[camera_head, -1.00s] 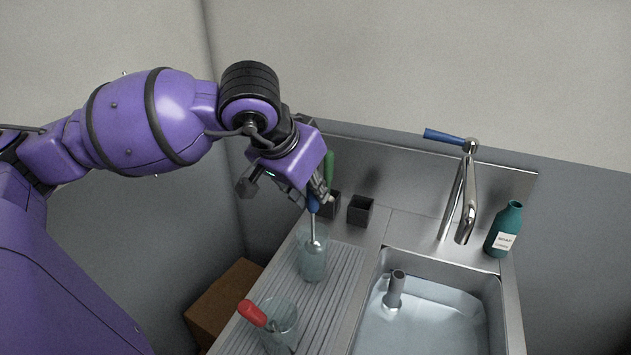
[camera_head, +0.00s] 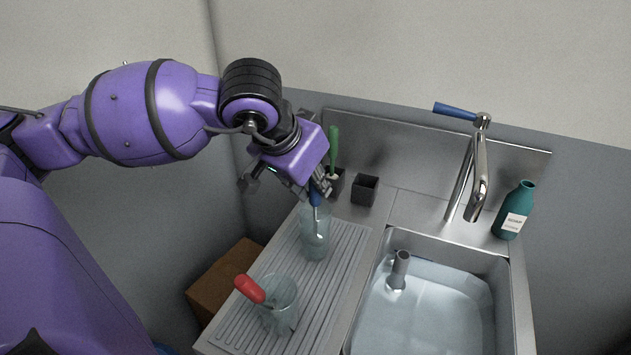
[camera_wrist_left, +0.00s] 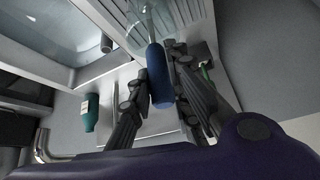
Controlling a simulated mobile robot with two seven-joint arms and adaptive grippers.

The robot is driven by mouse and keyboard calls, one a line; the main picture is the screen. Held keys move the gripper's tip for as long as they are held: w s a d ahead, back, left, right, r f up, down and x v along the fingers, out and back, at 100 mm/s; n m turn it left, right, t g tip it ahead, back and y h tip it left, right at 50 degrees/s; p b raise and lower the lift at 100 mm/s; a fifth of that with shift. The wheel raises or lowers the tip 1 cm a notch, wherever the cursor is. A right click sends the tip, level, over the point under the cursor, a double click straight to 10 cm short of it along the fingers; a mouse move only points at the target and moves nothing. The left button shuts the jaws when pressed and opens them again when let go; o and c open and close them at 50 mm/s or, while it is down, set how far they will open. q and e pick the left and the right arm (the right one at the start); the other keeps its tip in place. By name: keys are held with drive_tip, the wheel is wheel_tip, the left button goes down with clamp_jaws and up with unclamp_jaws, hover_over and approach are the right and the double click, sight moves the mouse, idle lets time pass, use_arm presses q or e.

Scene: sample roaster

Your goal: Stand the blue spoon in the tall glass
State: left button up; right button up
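The blue spoon (camera_head: 315,197) is upright with its blue handle at the top. Its metal end hangs inside the tall glass (camera_head: 316,246), seen through the clear wall, above the glass bottom. My left gripper (camera_head: 321,187) is above the glass, its fingers closed on the handle. In the left wrist view, the blue handle (camera_wrist_left: 158,76) lies between the fingers of my left gripper (camera_wrist_left: 157,72), and the clear glass (camera_wrist_left: 150,22) shows beyond it. The tall glass stands on the ribbed drainboard. My right gripper is in neither view.
A second glass (camera_head: 279,306) holding a red-handled utensil (camera_head: 249,288) stands nearer on the drainboard (camera_head: 335,290). Behind are a dark holder with a green-handled tool (camera_head: 333,150) and an empty dark box (camera_head: 365,190). The water-filled sink (camera_head: 440,315), faucet (camera_head: 480,170) and teal bottle (camera_head: 515,210) are right.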

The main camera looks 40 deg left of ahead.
use_arm(q)
drive_tip(key=o, duration=0.4)
drive_tip(key=shift+s+r, duration=0.1)
drive_tip(key=shift+r, duration=0.05)
drive_tip(key=v, duration=1.1)
drive_tip(key=shift+s+r, duration=0.2)
drive_tip(key=shift+r, duration=0.1)
